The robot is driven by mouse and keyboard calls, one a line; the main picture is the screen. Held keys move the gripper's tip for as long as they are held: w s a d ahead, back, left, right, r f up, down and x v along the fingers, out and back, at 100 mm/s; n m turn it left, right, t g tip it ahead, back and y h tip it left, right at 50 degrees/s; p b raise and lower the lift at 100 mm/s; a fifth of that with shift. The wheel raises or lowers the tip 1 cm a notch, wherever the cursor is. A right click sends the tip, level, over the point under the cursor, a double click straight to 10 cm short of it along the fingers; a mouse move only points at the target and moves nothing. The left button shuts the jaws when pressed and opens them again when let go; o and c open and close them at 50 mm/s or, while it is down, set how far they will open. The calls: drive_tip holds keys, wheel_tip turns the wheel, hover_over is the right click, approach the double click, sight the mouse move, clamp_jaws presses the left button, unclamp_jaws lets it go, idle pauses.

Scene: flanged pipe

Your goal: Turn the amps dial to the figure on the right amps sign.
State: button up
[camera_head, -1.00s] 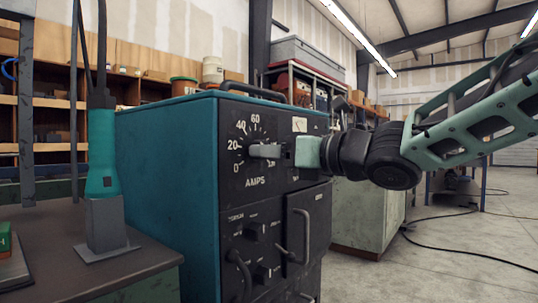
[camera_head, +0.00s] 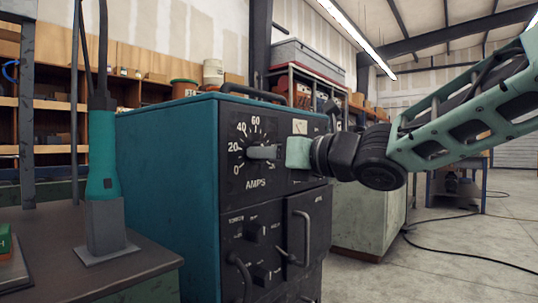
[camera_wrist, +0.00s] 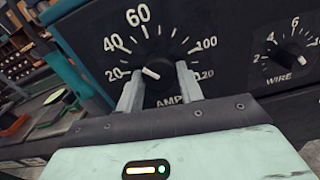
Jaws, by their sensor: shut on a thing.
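The amps dial (camera_wrist: 160,79) is a dark round knob on the black front of a teal machine (camera_head: 165,190). In the wrist view its white mark points up-left, between the figures 20 and 40. My gripper (camera_wrist: 160,84) faces the panel, with one grey finger on each side of the knob, shut on it. In the head view my gripper (camera_head: 250,152) reaches in from the right, and its fingers hide most of the knob. Figures 0 to 60 and the word AMPS (camera_head: 255,184) show around it. I cannot make out an amps sign in either view.
A second dial marked WIRE (camera_wrist: 291,55) is to the right. Lower on the panel are small knobs (camera_head: 254,232) and a bar handle (camera_head: 301,240). A bench (camera_head: 110,275) with a teal torch (camera_head: 101,155) in a holder stands at the left. Open floor lies at the right.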

drive_tip(key=shift+r+m+p, duration=0.15)
drive_tip(key=shift+m+p, duration=6.8)
drive_tip(key=shift+m, duration=8.75)
drive_tip(key=o, duration=1)
drive_tip(key=shift+d, duration=0.1)
